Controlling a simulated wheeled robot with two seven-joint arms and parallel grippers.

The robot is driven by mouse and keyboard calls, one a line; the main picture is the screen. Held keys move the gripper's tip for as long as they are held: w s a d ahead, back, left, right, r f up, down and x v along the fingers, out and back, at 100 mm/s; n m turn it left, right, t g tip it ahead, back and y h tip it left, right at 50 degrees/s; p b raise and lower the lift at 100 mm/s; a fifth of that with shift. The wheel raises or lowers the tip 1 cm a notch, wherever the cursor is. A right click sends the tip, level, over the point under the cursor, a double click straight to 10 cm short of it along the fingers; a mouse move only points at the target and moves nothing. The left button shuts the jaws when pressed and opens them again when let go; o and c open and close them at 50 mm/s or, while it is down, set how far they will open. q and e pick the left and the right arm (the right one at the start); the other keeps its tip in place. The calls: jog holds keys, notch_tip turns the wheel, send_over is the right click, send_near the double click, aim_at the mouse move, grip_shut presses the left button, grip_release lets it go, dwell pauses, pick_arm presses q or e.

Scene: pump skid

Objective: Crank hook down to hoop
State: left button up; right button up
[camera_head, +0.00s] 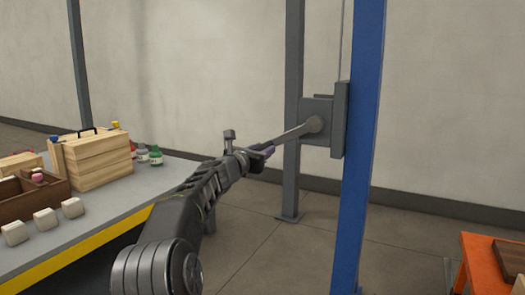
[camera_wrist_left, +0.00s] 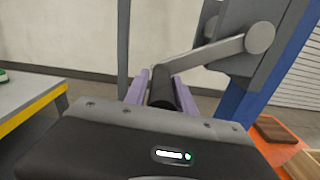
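A grey crank arm (camera_head: 288,134) runs down-left from a round hub on the grey winch box (camera_head: 322,130), which is fixed to a post. It also shows in the wrist view (camera_wrist_left: 208,52), with a dark cylindrical crank handle (camera_wrist_left: 162,90) at its lower end. My left gripper (camera_head: 262,152) is at that end. In the wrist view its purple fingers (camera_wrist_left: 163,92) lie close along both sides of the handle, shut on it. A thin cable (camera_head: 341,40) rises from the winch. The hook and hoop are not visible. My right gripper is out of view.
A blue post (camera_head: 360,150) stands right of the winch, and a grey post (camera_head: 291,100) behind it. A yellow-edged table (camera_head: 100,225) with wooden boxes (camera_head: 95,160), bottles and white blocks is at left. An orange stand (camera_head: 480,262) is at lower right. Floor between is clear.

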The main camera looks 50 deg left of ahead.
pick_arm(q)
jog(key=o, duration=0.3)
jog(key=v, duration=0.7)
jog(key=shift+s+d+b, duration=0.15)
jog(key=shift+s+b, duration=0.25)
dwell(0.9)
